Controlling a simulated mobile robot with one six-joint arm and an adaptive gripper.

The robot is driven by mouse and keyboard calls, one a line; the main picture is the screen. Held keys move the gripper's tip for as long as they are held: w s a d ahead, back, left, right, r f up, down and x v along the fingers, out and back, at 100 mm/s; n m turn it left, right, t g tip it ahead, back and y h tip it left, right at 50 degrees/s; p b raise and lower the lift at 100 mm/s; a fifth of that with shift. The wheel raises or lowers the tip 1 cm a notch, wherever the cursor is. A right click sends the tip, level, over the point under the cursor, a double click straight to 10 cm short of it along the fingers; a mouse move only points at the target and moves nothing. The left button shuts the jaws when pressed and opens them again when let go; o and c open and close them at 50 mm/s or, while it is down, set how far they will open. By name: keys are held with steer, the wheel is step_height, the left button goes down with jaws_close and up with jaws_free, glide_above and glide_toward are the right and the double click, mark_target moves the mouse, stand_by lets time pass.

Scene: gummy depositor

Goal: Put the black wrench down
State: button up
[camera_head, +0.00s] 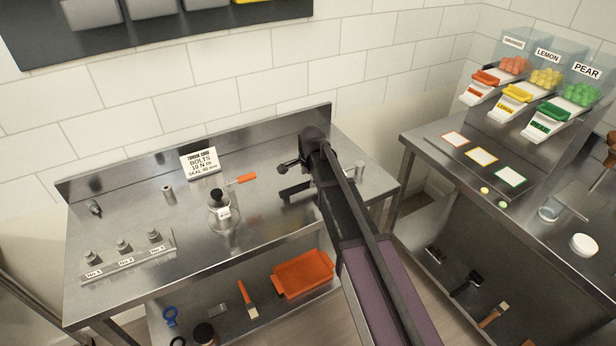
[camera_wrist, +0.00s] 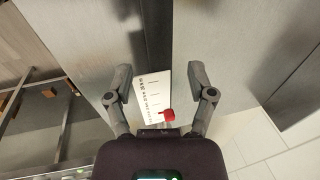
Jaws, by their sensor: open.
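My gripper (camera_head: 284,181) hangs over the right part of the left steel table (camera_head: 130,225). In the wrist view my gripper (camera_wrist: 159,84) has its two fingers wide apart with nothing between them. Below the fingers lies a white card (camera_wrist: 152,92) with dark print, and a small red piece (camera_wrist: 168,115) shows near the palm. I cannot make out a black wrench for certain in either view. My arm hides part of the table's right end.
A rack of numbered bolts (camera_head: 125,258) is at front left. An orange tray (camera_head: 302,274) lies on the lower shelf.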

steer(key=p+v, duration=0.7)
steer(key=shift+r, duration=0.4)
steer(key=shift+s+d, duration=0.1)
stand_by(0.7)
steer(key=s+d+n+g, duration=0.2)
steer(key=s+d+n, duration=0.9)
steer(key=s+d, duration=1)
steer(key=d, duration=0.2)
steer(key=shift+s+d+f+h, duration=0.25)
steer(key=shift+s+d+h, duration=0.1)
steer(key=shift+d+h, duration=0.05)
steer(key=shift+f+b, duration=0.95)
steer(key=shift+b, duration=0.05)
